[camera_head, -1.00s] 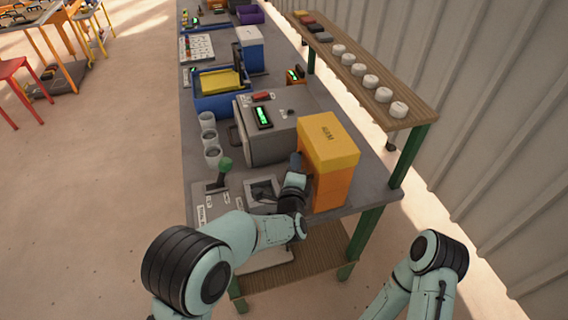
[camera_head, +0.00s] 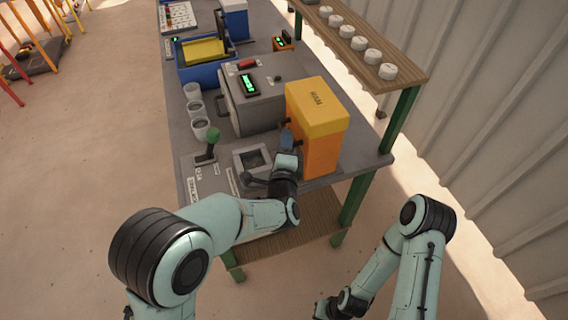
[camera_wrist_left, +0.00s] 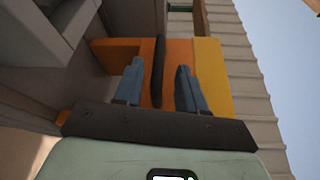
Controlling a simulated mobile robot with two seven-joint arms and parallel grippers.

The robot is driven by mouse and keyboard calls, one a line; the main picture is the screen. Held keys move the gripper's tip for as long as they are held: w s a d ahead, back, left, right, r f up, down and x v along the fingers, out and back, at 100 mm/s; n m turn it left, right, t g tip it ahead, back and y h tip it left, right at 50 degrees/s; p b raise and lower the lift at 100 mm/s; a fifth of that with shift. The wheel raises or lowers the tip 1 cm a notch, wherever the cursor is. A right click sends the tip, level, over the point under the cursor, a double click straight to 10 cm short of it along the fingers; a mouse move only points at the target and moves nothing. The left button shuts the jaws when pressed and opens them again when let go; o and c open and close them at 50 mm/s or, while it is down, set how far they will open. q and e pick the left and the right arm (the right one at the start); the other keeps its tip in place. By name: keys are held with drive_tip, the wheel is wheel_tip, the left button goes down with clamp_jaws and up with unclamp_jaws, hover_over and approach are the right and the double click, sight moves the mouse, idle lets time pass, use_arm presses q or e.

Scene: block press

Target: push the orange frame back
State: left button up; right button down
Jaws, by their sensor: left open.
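The orange frame (camera_head: 321,155) is a tall orange box with a yellow, lettered top at the right front of the bench. It fills the middle of the left wrist view (camera_wrist_left: 118,52), with a dark upright bar (camera_wrist_left: 158,70) on its face. My left gripper (camera_head: 288,138) is close to the frame's left front side. In the left wrist view its two blue-grey fingers (camera_wrist_left: 160,65) are apart, with the dark bar between them; I cannot tell whether they touch it. My right arm is at the lower right, its gripper not visible.
A grey machine (camera_head: 256,108) with a green display stands left of the frame. A green-knobbed lever (camera_head: 212,136) and grey cups (camera_head: 199,110) are further left. A wooden shelf (camera_head: 405,68) with white pucks runs behind, on green posts. A blue bin (camera_head: 190,72) sits farther along.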

use_arm(q)
drive_tip(key=s, duration=0.8)
drive_tip(key=shift+s+a+r+b, duration=0.25)
drive_tip(key=shift+a+r+b, duration=0.1)
drive_tip(key=shift+a, duration=0.1)
